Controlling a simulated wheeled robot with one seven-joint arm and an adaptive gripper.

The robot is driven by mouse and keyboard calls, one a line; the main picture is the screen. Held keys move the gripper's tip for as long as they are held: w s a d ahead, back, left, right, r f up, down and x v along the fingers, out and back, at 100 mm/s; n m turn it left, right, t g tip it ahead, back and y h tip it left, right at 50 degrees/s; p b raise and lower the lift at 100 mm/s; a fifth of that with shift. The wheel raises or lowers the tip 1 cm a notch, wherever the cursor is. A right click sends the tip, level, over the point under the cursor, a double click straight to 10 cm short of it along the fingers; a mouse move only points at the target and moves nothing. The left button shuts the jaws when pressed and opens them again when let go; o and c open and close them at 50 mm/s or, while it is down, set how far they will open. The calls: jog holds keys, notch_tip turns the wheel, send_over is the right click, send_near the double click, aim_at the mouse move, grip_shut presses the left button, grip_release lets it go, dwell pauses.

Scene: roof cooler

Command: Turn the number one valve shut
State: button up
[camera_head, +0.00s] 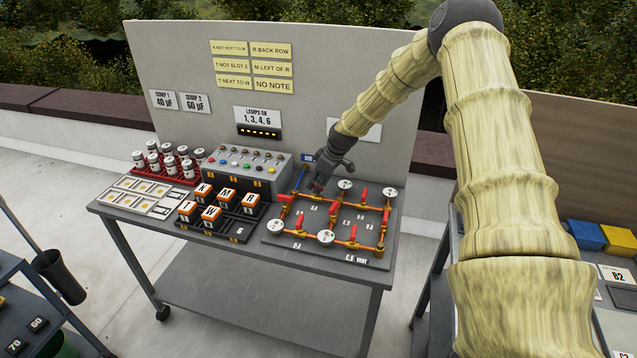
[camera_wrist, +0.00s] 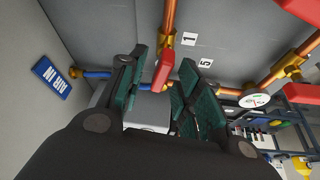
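The valve board (camera_head: 283,249) lies flat on the table with copper pipes, red valve handles and round gauges. In the wrist view a red valve handle (camera_wrist: 163,72) sits by a brass fitting beside the tag reading 1 (camera_wrist: 189,39). The handle looks roughly in line with the copper pipe (camera_wrist: 169,15). My gripper (camera_wrist: 158,76) is open, with its green-padded fingers on either side of this handle. I cannot tell whether either finger touches it. In the head view my gripper (camera_head: 316,186) is at the board's back left, hiding part of that valve.
A blue AIR IN label (camera_wrist: 51,78) and blue pipe (camera_wrist: 98,74) lie left of the fingers. A gauge (camera_wrist: 255,100) and another red handle (camera_wrist: 303,93) lie right. Lettered orange blocks (camera_head: 211,214) and a button box (camera_head: 240,174) stand left of the board.

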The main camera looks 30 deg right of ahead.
grip_shut()
jog(key=shift+m, duration=0.4)
jog(key=shift+a+m+h+b, duration=0.1)
jog(key=shift+m+h+b, duration=0.5)
jog(key=shift+m, duration=0.4)
jog(key=m+h, duration=0.1)
jog(key=m, duration=0.3)
jog(key=shift+a+m+t+h+b, duration=0.1)
jog(key=shift+m+t+h+b, duration=0.2)
jog(key=shift+h+b, duration=0.1)
jog(key=m+h, duration=0.1)
jog(key=m, duration=0.2)
jog(key=shift+a, duration=0.1)
jog(key=shift+w+r+m+g+h+b, duration=0.1)
jog(key=shift+m+g+h+b, duration=0.4)
jog(key=shift+m, duration=1.5)
